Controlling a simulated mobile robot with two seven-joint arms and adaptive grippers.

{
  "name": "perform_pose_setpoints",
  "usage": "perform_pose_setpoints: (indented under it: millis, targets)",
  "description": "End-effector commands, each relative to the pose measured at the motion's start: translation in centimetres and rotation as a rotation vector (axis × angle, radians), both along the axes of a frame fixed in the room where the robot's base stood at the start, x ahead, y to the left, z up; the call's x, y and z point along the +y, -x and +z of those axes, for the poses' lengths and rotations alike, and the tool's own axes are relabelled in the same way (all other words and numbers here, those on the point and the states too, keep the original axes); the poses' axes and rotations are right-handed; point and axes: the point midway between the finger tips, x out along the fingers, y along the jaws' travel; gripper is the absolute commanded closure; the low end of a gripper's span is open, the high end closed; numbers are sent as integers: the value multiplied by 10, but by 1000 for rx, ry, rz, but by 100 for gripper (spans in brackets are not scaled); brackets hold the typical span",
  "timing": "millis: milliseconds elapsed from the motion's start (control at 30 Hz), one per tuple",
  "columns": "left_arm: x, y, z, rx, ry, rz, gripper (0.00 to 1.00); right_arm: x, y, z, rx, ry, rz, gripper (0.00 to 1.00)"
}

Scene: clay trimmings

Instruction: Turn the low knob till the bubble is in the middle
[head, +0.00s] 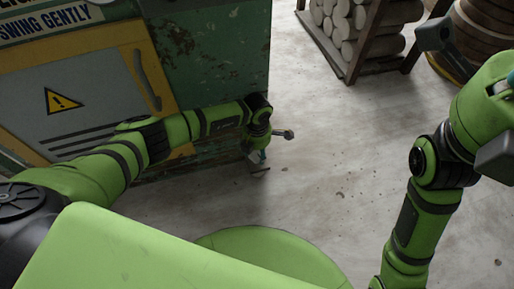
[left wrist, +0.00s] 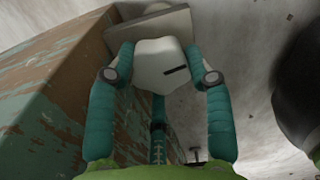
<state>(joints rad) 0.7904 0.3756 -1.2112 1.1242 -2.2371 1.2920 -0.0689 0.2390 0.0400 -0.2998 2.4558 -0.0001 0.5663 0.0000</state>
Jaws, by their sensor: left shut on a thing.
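The low knob (left wrist: 158,66) is pale and faceted with a short black mark, seen in the left wrist view. My left gripper (left wrist: 164,76) is shut on it, one teal finger on each side. In the head view my left gripper (head: 257,157) is low beside the green cabinet's foot, and the knob there is too small and hidden to make out. I see no level or bubble in either view. Of my right gripper, only a bit of teal (head: 504,86) shows at the right edge; its fingers cannot be made out.
The worn green cabinet (head: 215,50) stands at left, with a yellow-framed warning panel (head: 85,95). A flat grey plate (left wrist: 150,27) lies behind the knob. A rack of pale cylinders (head: 360,30) stands at the back. The concrete floor (head: 330,170) between my arms is clear.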

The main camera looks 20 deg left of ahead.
Motion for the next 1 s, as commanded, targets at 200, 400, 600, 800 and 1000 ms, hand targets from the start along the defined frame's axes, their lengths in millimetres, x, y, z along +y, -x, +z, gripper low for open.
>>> perform_pose_setpoints:
  millis: [200, 400, 600, 800, 1000]
  targets:
    - [0, 1, -1, 3, -1, 54, 81, 0, -2, -2, 14, 0, 1, 100]
    - [0, 1, -1, 3, -1, 66, 81, 0, -3, -3, 18, -1, 1, 100]
    - [0, 1, -2, 2, -1, 65, 81, 0, -3, -3, 19, 0, 2, 100]
    - [0, 1, -1, 2, -1, 65, 39, 0, -3, -3, 19, 0, 2, 100]
    - [0, 0, -1, 1, 0, 64, 39, 0, -3, -3, 17, 1, 1, 100]
